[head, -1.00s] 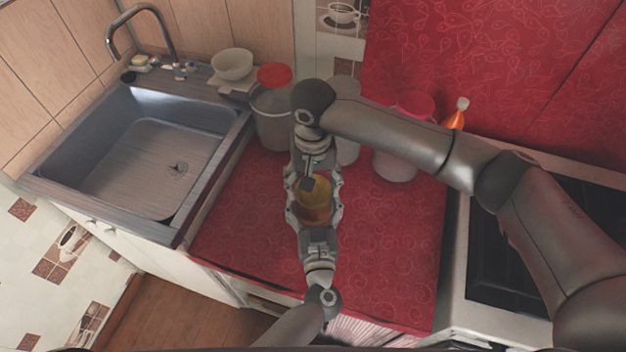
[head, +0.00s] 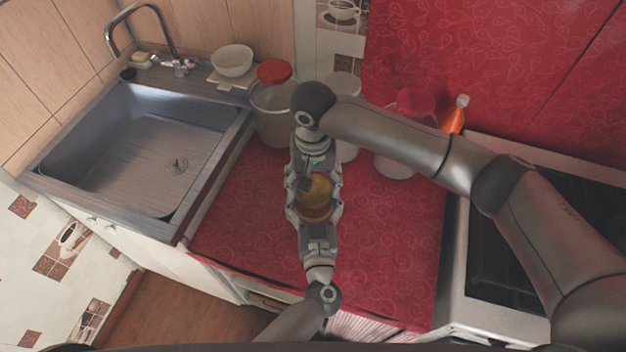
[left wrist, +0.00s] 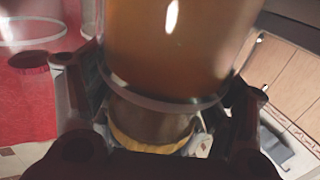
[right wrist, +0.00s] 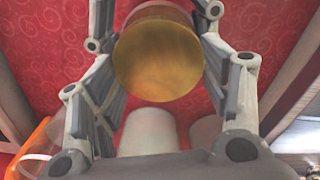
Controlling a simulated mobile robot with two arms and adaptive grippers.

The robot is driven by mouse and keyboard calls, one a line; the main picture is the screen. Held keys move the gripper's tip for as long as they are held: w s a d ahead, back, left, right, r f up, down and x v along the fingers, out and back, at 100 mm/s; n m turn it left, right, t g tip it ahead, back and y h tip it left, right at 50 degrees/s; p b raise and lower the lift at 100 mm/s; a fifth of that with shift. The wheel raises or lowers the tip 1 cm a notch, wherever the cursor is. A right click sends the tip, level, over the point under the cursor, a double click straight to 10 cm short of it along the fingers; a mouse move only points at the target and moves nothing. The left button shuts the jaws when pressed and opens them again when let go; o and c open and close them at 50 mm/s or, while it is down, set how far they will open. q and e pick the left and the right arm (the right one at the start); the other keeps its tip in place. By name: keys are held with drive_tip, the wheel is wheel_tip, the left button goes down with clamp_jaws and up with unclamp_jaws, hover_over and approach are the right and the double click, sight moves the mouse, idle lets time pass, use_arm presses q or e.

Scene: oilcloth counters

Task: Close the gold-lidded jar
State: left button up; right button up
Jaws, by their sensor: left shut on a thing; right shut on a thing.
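The jar, amber glass with a gold lid, is between my two grippers over the red counter in the head view. Its amber body (left wrist: 175,45) fills the left wrist view, with the gold lid (left wrist: 150,140) at its end. My left gripper (head: 317,214), reaching in from the front, is shut on the jar body. My right gripper (head: 314,186), reaching from behind, is shut around the gold lid (right wrist: 160,62), whose flat face shows in the right wrist view. The lid sits against the jar's mouth; I cannot tell how tightly. The fingers partly hide the jar.
Behind stand a red-lidded canister (head: 272,118), a pale canister (head: 347,148), another red-lidded one (head: 394,165) and an orange bottle (head: 454,120). A sink (head: 140,150) is at left, a stove (head: 540,240) at right. The red counter (head: 390,260) is bare in front.

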drive_tip(key=m, duration=0.5)
drive_tip(key=shift+s, duration=0.1)
drive_tip(key=m, duration=0.6)
drive_tip(key=shift+s+d+m, duration=0.1)
drive_tip(key=shift+m, duration=0.2)
drive_tip(key=m, duration=0.6)
drive_tip(key=shift+s+d+m, duration=0.1)
drive_tip(key=shift+m, duration=0.2)
drive_tip(key=m, duration=0.4)
drive_tip(key=o, duration=0.7)
